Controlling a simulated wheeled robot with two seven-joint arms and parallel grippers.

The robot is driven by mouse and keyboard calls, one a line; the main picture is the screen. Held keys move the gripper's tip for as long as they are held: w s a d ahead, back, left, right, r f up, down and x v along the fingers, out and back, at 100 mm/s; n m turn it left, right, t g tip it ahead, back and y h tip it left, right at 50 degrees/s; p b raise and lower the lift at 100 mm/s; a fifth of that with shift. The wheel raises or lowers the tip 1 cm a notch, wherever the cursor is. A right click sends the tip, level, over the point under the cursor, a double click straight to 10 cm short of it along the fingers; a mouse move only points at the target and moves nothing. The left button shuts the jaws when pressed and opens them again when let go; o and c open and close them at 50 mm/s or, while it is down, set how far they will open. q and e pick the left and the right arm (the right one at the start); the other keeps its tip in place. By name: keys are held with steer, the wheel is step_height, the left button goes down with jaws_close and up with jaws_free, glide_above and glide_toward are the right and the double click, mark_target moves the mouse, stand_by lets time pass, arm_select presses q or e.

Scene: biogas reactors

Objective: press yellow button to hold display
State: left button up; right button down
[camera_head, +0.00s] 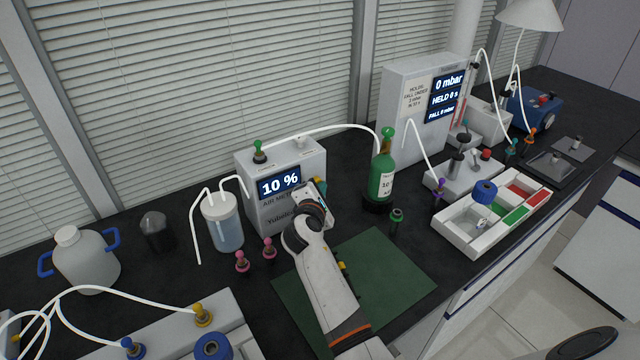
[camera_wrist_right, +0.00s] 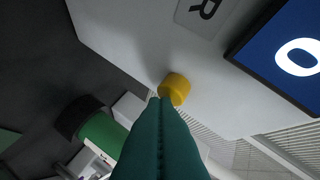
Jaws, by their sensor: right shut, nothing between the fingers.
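The air meter (camera_head: 263,218) is a pale box whose blue display (camera_head: 279,184) reads "10 %". In the right wrist view, the round yellow button (camera_wrist_right: 175,87) stands out from the pale face, beside the blue display (camera_wrist_right: 290,60). My right gripper (camera_head: 320,192) is at the right part of the meter's front in the head view and hides much of it. In the wrist view its green fingers (camera_wrist_right: 160,102) are shut and empty, tips at the button's lower edge. I cannot tell whether they touch it. My left gripper is not in view.
A green bottle (camera_head: 382,180) stands right of the meter, with a white tube at its top. A green mat (camera_head: 385,270) lies in front.

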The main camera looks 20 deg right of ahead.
steer(key=shift+w, duration=0.15)
stand_by(0.3)
steer(key=shift+w+a, duration=0.1)
steer(key=shift+w, duration=0.2)
steer(key=shift+s, duration=0.1)
steer(key=shift+s+p, duration=0.35)
steer(key=s+p, duration=0.1)
steer(key=s, duration=0.1)
steer(key=s+p, duration=0.1)
steer(key=s, duration=0.1)
steer(key=s+d+p, duration=0.1)
steer(key=s+p, duration=0.1)
stand_by(0.5)
